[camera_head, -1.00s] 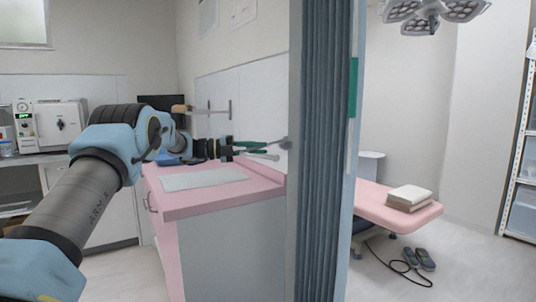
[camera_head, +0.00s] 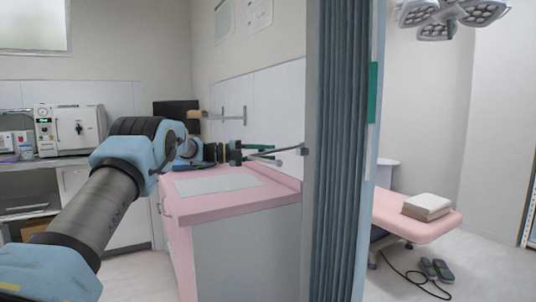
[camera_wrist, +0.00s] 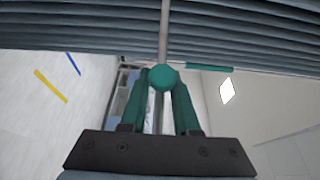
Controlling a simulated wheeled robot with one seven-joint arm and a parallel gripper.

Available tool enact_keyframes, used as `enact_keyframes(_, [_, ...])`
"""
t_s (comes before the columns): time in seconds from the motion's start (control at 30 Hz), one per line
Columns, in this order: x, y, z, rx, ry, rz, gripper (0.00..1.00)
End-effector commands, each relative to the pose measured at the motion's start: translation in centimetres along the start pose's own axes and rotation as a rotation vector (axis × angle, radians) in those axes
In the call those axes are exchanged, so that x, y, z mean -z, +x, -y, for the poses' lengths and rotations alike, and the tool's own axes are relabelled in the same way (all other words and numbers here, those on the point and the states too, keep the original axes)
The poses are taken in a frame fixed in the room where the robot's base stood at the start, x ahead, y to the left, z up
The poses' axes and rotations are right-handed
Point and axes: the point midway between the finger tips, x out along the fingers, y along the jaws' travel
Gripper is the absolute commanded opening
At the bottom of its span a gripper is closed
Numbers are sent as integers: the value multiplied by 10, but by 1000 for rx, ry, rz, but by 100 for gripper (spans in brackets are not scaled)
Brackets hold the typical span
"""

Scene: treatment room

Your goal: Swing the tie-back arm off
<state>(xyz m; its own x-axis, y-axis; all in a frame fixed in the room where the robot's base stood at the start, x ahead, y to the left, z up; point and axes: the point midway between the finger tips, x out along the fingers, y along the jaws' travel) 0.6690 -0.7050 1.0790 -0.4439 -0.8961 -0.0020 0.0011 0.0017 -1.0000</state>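The tie-back arm (camera_head: 283,153) is a thin grey rod joined to a small dark mount (camera_head: 304,149) at the curtain's left edge. In the wrist view the rod (camera_wrist: 165,30) runs up across the pleats from a round green knob (camera_wrist: 163,77). The pleated blue-grey curtain (camera_head: 338,150) hangs in a bunch. My gripper (camera_head: 274,151) is over the pink counter, left of the curtain, with its green fingers pointing right along the rod. In the wrist view the fingertips (camera_wrist: 162,80) lie on both sides of the knob. Whether they press on it is unclear.
The pink counter (camera_head: 240,210) with a pale mat (camera_head: 217,184) lies under my gripper. A wall rail (camera_head: 232,112) is behind.

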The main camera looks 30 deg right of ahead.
Motion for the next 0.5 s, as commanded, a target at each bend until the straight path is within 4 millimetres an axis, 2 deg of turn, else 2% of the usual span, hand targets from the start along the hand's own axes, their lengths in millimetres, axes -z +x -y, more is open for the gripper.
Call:
enact_keyframes(0.03, [0,0,0,0,0,-2,36])
enact_keyframes(0.23, [2,2,0,1,0,-6,59])
enact_keyframes(0.5, [2,2,0,2,0,-8,60])
